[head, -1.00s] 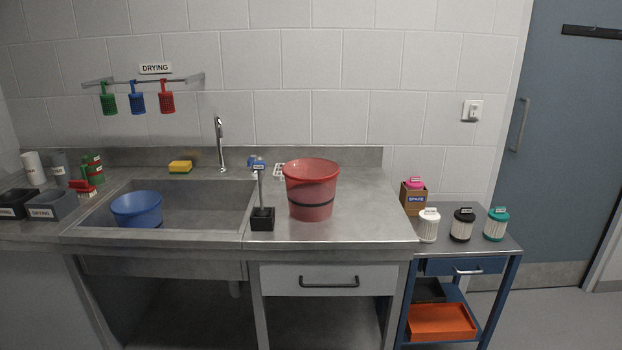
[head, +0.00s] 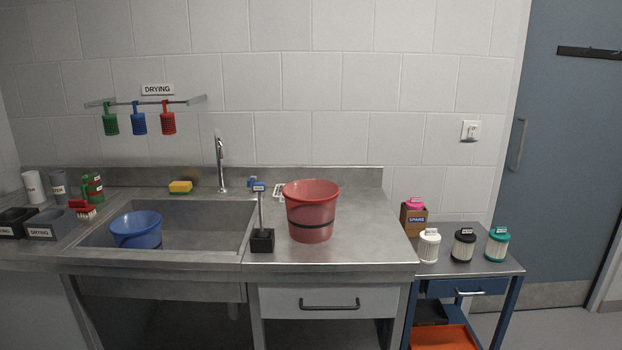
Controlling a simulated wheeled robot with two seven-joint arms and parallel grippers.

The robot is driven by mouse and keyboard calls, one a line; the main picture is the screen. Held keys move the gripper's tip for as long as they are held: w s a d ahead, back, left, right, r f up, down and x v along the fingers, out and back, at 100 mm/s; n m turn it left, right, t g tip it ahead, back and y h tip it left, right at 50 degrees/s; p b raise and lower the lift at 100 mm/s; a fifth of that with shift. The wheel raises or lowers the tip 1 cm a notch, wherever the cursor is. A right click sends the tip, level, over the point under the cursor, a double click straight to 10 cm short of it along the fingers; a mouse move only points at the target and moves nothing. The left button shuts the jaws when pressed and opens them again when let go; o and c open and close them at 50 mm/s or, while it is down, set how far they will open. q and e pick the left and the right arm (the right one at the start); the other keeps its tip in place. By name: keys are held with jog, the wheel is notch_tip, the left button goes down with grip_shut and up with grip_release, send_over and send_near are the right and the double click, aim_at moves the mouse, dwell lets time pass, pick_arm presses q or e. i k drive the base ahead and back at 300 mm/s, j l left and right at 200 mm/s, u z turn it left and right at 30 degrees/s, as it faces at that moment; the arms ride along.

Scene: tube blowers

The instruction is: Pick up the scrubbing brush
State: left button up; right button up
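A red scrubbing brush (head: 84,209) with pale bristles lies at the left end of the counter, beside the sink's left edge. It sits close to a grey bin labelled DRYING (head: 50,225) and in front of a green bottle (head: 93,188). Whether it touches the bin cannot be told. Neither of my grippers shows in the head view.
A blue bowl (head: 137,229) is in the sink (head: 190,215). A red bucket (head: 311,212) and a black-based post (head: 262,240) stand on the right counter. A trolley (head: 465,266) with several filters stands further right.

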aim_at(83, 207)
jog(key=u, duration=1.25)
jog(key=i+z, duration=0.1)
jog(key=z, duration=0.3)
jog(key=i+j+z, duration=0.55)
jog(key=j, duration=0.15)
jog(key=i+j, duration=0.15)
jog(key=j, duration=0.25)
jog(key=i+j+z, duration=0.1)
jog(key=j, duration=0.25)
jog(key=i+j, duration=0.25)
jog(key=j, duration=0.15)
jog(key=i+j, duration=0.15)
jog(key=j, duration=0.25)
jog(key=i+j+z, duration=0.1)
jog(key=j, duration=0.3)
jog(key=i+j, duration=0.25)
jog(key=j, duration=0.15)
